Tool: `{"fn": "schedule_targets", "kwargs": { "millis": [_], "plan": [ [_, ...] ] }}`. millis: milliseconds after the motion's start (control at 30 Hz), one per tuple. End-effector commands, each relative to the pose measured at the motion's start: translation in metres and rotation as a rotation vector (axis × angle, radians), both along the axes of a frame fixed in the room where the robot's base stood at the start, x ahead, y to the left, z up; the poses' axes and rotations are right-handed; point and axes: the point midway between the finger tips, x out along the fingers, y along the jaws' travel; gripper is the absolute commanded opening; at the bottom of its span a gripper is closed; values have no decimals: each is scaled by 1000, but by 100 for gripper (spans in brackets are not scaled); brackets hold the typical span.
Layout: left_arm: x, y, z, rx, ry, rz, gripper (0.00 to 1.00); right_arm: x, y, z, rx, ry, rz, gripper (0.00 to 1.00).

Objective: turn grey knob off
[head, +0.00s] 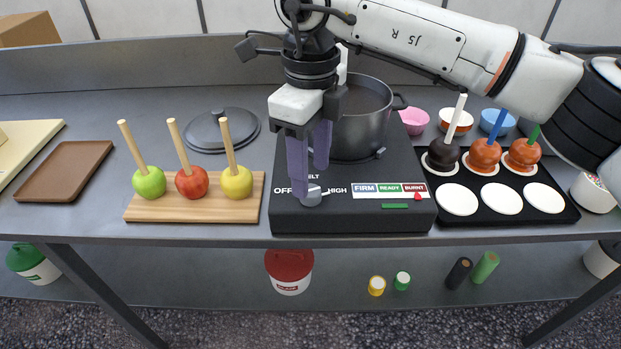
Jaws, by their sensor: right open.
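The grey knob (314,196) is on the sloped front of the black cooker (390,219), between the printed words OFF on its left and HIGH on its right. Part of the word MELT shows above it. My right gripper (309,183) points down over the knob with its two purple fingers apart. One finger stands at the knob's left and covers part of the OFF label side; the other is behind it. I cannot tell whether they touch the knob, or which way it points. My left gripper is not in view.
A dark pot (362,125) stands on the cooker just behind my gripper. A wooden board (140,213) with three apples on sticks is to the left, near a grey lid (205,131). A black tray (566,211) with coated apples is to the right.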

Motion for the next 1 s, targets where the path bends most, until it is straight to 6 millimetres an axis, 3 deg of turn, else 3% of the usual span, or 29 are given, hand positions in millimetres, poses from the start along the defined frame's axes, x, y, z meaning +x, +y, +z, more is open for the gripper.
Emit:
{"fn": "schedule_targets", "kwargs": {
  "millis": [233,567,833,1000],
  "plan": [
    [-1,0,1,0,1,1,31,-1,0,-30,2,1,0,48],
    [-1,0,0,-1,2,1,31,0,0,-35,2,0,1,48],
    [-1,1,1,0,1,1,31,0,1,-35,2,0,1,7],
    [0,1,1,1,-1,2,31,0,1,-35,2,0,8,7]
  ]
}}
